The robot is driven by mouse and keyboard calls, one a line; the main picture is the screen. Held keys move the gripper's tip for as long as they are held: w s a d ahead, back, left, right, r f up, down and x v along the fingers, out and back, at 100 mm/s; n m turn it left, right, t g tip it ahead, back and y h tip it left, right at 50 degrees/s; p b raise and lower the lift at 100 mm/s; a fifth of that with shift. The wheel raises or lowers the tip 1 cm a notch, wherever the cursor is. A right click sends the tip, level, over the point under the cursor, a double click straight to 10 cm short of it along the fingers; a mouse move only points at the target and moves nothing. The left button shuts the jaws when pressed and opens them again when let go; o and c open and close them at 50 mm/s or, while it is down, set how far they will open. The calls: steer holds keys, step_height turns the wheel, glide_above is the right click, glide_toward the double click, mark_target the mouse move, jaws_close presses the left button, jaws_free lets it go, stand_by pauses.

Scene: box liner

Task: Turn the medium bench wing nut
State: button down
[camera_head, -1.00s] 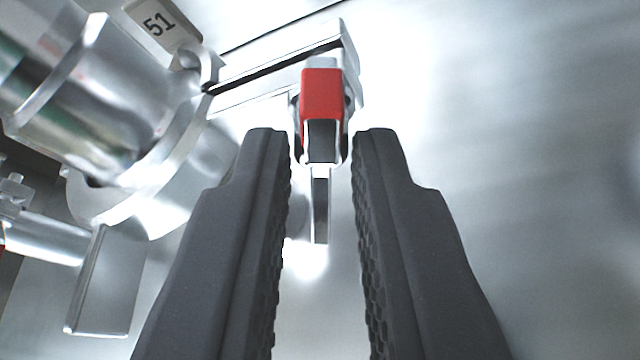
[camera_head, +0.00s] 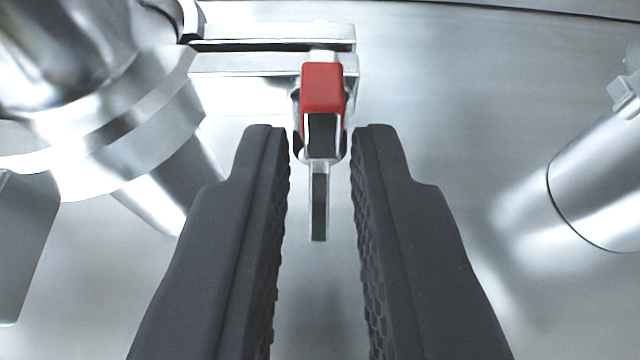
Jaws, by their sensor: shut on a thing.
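The wing nut (camera_head: 323,88) has a red cap and metal sides, with a thin metal tab (camera_head: 319,200) running down from it in the picture. It sits at the end of a silver two-bar clamp (camera_head: 262,62) in the upper middle. The tab lies in the gap between the fingers. The inner contact faces are partly hidden, and narrow gaps seem to show beside the nut.
A large shiny pipe with a flange (camera_head: 120,150) fills the upper left, close to my left finger. Another metal cylinder (camera_head: 595,185) stands at the right edge. The bare metal surface (camera_head: 470,110) is clear between the nut and that cylinder.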

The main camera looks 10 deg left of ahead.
steer(key=shift+n+h+p, duration=0.3)
steer(key=shift+p, duration=0.15)
stand_by(0.3)
steer(key=c, duration=1.6)
jaws_free()
steer(key=shift+f+v, duration=0.15)
steer(key=shift+v, duration=3.3)
steer(key=shift+f+v, duration=0.1)
steer(key=shift+v, duration=3.3)
steer(key=shift+s, duration=0.1)
